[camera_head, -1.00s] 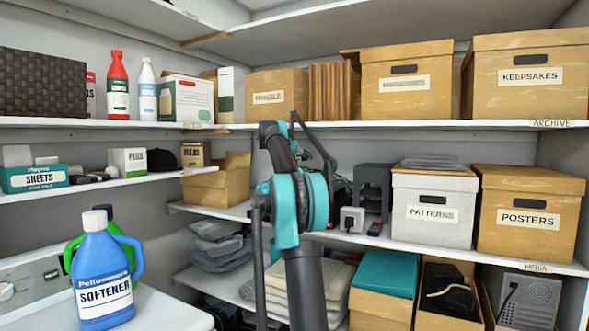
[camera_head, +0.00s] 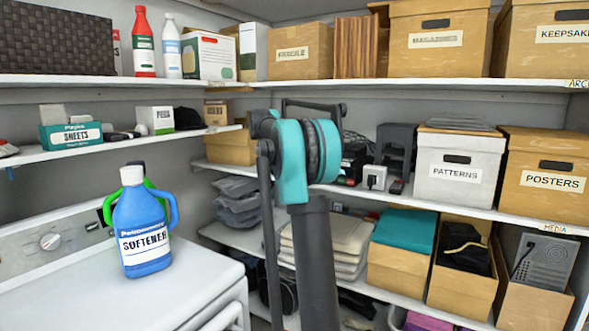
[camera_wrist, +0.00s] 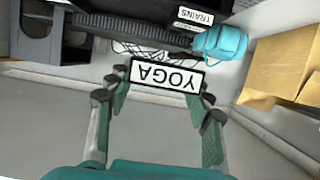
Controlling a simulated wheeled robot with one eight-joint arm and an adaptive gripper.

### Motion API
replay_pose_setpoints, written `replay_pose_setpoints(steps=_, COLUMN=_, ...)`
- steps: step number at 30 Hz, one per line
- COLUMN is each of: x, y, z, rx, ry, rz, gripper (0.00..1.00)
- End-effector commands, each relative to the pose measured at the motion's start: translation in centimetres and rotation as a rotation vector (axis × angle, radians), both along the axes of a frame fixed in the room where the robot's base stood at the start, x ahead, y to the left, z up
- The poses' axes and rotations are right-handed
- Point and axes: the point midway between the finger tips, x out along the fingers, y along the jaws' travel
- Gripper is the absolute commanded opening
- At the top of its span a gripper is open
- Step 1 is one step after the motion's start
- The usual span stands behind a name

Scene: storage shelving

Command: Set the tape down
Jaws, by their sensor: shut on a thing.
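My gripper (camera_wrist: 163,98) shows in the wrist view with its two dark-tipped green fingers spread to either side of a white label reading YOGA, which appears upside down. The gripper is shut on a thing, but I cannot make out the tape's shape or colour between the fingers. The tape is not clearly visible in the head view either. There my arm (camera_head: 300,165) stands upright in front of the shelves, and the gripper is hidden.
A blue softener bottle (camera_head: 143,235) stands on the white washer top (camera_head: 190,285) at left. The middle shelf holds a white PATTERNS box (camera_head: 455,190) and a POSTERS box (camera_head: 545,200). The wrist view shows a teal bag (camera_wrist: 220,42) and a cardboard box (camera_wrist: 280,65).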

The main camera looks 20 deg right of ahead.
Motion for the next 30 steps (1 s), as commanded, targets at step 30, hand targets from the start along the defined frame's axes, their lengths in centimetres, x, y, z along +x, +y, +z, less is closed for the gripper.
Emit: replay_pose_setpoints(steps=30, x=0.0, y=0.0, z=-12.2, rx=0.000, ry=0.000, rz=0.001, gripper=0.19)
